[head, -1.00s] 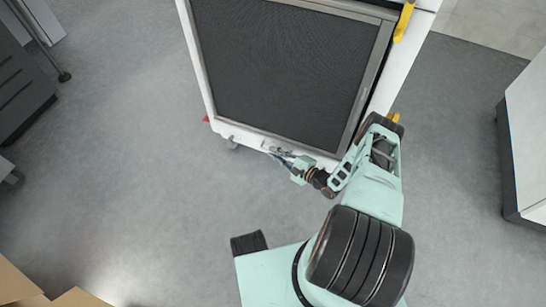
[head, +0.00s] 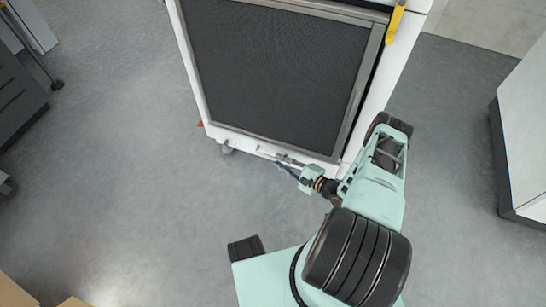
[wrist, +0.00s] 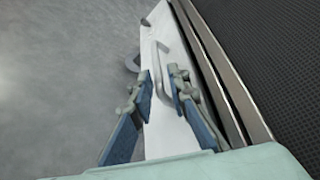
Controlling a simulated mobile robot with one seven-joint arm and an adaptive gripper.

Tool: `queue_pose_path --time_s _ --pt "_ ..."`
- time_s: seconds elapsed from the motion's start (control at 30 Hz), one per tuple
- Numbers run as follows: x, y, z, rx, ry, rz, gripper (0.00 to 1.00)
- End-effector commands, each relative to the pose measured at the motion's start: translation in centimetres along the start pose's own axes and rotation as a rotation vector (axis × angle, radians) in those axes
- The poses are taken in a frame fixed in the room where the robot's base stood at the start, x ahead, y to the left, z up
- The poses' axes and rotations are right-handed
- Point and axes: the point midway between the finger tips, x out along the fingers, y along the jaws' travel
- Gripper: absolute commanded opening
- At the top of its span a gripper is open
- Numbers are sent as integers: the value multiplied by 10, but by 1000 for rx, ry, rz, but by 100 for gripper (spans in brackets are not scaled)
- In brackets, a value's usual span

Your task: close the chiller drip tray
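In the wrist view the white front strip (wrist: 170,125) with a thin grey bar handle (wrist: 162,62) appears to be the chiller drip tray. In the head view it is a narrow white strip (head: 245,147) along the low edge of the machine, below the dark mesh panel. My gripper (wrist: 166,98) is open, with its blue-padded fingers apart on either side of the strip. The handle lies between the fingers, close to the right one. I cannot tell whether they touch. In the head view my gripper (head: 283,164) is at this edge, right of its middle.
The machine's dark mesh panel (head: 275,75) rises behind the strip, with a yellow handle (head: 396,22) at upper right. White cabinets (head: 525,130) stand at right.

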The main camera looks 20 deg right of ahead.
Motion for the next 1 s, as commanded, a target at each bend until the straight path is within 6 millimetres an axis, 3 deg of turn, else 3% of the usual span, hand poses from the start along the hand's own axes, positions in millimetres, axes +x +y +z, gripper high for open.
queue_pose_path --time_s 0.1,0.33,1.0 --pt "-26 -1 -1 2 3 -1 16" --pt "-58 0 0 0 1 0 16" --pt "-64 0 0 -1 0 1 16"
